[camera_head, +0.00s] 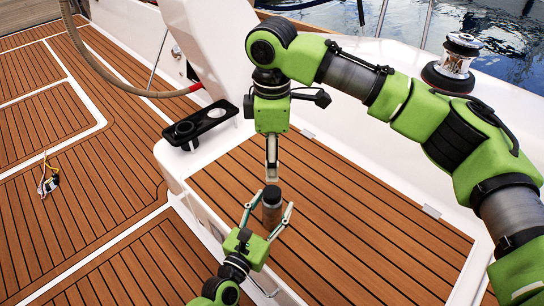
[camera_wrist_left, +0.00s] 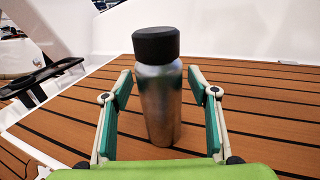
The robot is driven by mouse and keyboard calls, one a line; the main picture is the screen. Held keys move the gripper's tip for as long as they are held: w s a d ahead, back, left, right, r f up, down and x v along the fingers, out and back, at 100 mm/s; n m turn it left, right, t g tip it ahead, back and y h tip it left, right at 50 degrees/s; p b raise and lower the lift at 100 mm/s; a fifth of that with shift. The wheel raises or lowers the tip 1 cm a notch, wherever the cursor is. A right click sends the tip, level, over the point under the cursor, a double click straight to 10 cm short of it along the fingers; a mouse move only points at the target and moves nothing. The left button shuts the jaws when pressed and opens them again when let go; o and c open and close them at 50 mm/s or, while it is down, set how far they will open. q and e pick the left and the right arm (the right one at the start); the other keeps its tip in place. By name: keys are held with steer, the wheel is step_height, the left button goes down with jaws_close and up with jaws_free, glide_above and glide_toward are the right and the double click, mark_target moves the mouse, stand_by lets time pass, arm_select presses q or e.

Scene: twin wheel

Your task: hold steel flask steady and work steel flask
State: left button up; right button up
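The steel flask (camera_head: 271,212) stands upright on the slatted wooden surface, with a black cap on top. It also shows in the left wrist view (camera_wrist_left: 160,105), in the middle. My left gripper (camera_head: 274,201) reaches in from below with its fingers spread on either side of the flask. In the left wrist view its fingers (camera_wrist_left: 160,88) show gaps to the flask on both sides. My right gripper (camera_head: 272,176) points straight down just above the cap. Its fingers are seen edge-on, so their opening and any contact with the cap cannot be told.
A black tray with round holders (camera_head: 200,124) sits on the white ledge left of the flask. A chrome winch (camera_head: 455,62) stands at the upper right. A small bundle of coloured cords (camera_head: 48,183) lies on the lower deck. The wooden surface right of the flask is clear.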

arm_select(q)
steer(key=shift+s, duration=0.1)
steer(key=v, duration=1.1)
steer(key=shift+s+a, duration=0.2)
steer(key=shift+s, duration=0.15)
steer(key=shift+s, duration=0.1)
